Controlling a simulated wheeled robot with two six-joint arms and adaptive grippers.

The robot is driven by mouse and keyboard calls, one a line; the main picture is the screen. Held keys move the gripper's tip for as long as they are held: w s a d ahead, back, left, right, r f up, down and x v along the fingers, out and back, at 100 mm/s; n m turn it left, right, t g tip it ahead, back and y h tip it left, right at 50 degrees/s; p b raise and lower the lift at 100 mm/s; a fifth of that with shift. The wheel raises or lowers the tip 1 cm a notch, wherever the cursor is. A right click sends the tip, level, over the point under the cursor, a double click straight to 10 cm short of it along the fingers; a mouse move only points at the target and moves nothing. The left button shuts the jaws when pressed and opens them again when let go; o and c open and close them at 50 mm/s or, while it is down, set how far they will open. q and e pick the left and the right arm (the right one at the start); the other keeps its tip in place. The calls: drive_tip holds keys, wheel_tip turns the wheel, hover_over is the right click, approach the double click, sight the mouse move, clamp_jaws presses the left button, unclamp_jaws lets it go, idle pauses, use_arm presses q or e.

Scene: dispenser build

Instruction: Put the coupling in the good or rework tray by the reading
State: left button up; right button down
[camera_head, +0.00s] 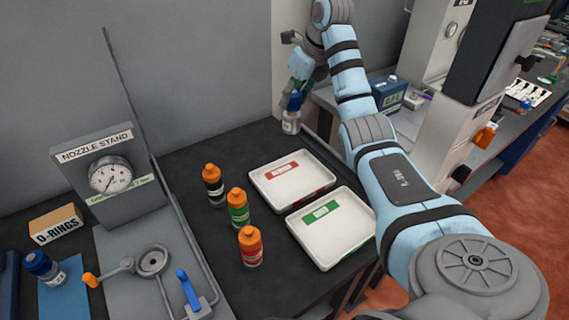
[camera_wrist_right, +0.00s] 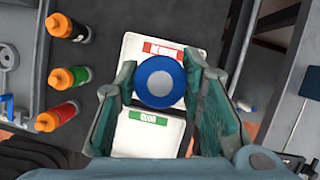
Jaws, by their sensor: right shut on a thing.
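My right gripper (camera_head: 296,92) is shut on a blue-topped, pale-bodied piece (camera_head: 291,123), which I take for the coupling. It hangs upright by the wall, behind the trays in the head view. In the right wrist view its round blue top (camera_wrist_right: 160,81) sits between the fingers. The rework tray (camera_head: 258,187) has a red label and is empty. The good tray (camera_head: 305,252) has a green label, is nearer and is also empty. The gauge (camera_head: 110,176) on the nozzle stand (camera_head: 82,150) has a dark needle; its reading is too small to tell. My left gripper is out of view.
Black (camera_head: 212,187), green (camera_head: 238,208) and red (camera_head: 250,247) orange-capped bottles stand left of the trays. An O-rings box (camera_head: 55,224) and another blue-capped piece (camera_head: 42,267) are at the left. A lever fixture (camera_head: 152,262) stands before the gauge. My right arm passes beside the trays.

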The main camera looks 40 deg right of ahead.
sight(298, 132)
drive_tip(key=s+f, duration=0.1)
drive_tip(key=s+b, duration=0.1)
drive_tip(key=s, duration=0.1)
drive_tip(key=shift+f+m, duration=0.3)
drive_tip(key=shift+f, duration=0.05)
drive_tip(key=f, duration=0.3)
drive_tip(key=shift+s+b, duration=0.25)
drive_tip(key=shift+b, duration=0.05)
drive_tip(key=x, duration=0.7)
drive_tip(key=shift+s+d+f+b, duration=0.2)
drive_tip(key=shift+s+d+b, duration=0.1)
drive_tip(key=shift+s, duration=0.1)
wheel_tip(298, 132, down, 7)
drive_tip(key=shift+w+f, duration=0.25)
drive_tip(key=c, duration=1.4)
unclamp_jaws()
drive_tip(key=shift+f, duration=0.1)
drive_tip(key=shift+c, duration=0.2)
drive_tip(key=o, duration=0.4)
drive_tip(key=shift+a, duration=0.1)
drive_tip(key=shift+c, duration=0.2)
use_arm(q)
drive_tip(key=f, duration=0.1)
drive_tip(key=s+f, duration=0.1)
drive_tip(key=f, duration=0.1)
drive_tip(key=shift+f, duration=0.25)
use_arm(e)
drive_tip(key=shift+s, duration=0.15)
